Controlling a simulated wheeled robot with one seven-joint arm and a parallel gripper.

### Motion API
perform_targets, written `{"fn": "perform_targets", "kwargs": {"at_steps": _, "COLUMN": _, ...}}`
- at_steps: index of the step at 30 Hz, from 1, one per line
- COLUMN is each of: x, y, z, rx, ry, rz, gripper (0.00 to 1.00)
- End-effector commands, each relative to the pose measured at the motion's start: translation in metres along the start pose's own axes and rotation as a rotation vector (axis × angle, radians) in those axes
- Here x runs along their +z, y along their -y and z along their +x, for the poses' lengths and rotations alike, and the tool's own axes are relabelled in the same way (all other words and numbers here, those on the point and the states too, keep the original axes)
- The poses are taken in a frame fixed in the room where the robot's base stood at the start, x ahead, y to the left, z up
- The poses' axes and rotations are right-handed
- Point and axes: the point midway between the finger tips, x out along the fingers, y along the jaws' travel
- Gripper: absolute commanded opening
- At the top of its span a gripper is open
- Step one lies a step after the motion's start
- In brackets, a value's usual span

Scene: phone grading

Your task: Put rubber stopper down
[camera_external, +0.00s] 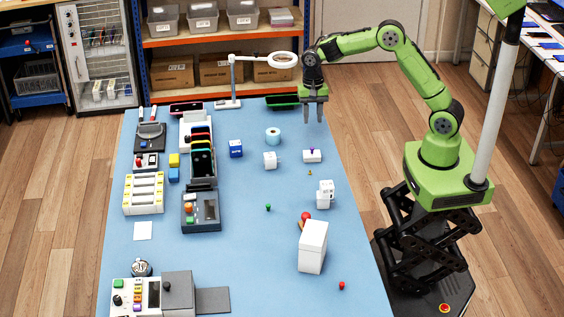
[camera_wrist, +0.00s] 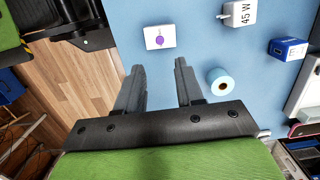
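My gripper (camera_external: 313,112) hangs above the far right part of the blue table, fingers pointing down. In the wrist view its fingers (camera_wrist: 160,72) are apart with nothing between them. A small purple piece (camera_external: 312,150) sits on a white box (camera_external: 316,157) below and nearer the external camera than the gripper. In the wrist view the purple piece (camera_wrist: 159,41) lies on the box, beyond the fingertips and apart from them. I cannot tell for sure which small piece is the rubber stopper. Small green (camera_external: 267,207), red (camera_external: 341,285) and orange (camera_external: 310,173) pieces also stand on the table.
A light blue tape roll (camera_external: 272,134), a white charger (camera_external: 270,160) and a dark blue box (camera_external: 236,149) stand left of the white box. A white mug (camera_external: 325,194) and a tall white bin (camera_external: 312,248) stand nearer. Racks and devices fill the left side. The table's middle is mostly clear.

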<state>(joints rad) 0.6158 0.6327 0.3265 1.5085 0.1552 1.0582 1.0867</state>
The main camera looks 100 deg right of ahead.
Motion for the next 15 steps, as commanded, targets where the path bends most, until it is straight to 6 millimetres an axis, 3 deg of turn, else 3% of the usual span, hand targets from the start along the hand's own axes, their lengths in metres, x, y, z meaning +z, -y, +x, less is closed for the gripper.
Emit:
{"fn": "perform_targets", "kwargs": {"at_steps": 5, "x": 0.008, "y": -0.003, "z": -0.021, "rx": -0.006, "ry": -0.017, "rz": -0.043, "gripper": 0.37}}
{"fn": "perform_targets", "kwargs": {"at_steps": 8, "x": 0.035, "y": -0.016, "z": -0.049, "rx": -0.028, "ry": -0.078, "rz": -0.204, "gripper": 0.37}}
{"fn": "perform_targets", "kwargs": {"at_steps": 11, "x": 0.074, "y": -0.045, "z": -0.085, "rx": -0.058, "ry": -0.161, "rz": -0.448, "gripper": 0.37}}
{"fn": "perform_targets", "kwargs": {"at_steps": 15, "x": 0.122, "y": -0.103, "z": -0.122, "rx": -0.109, "ry": -0.275, "rz": -0.800, "gripper": 0.37}}
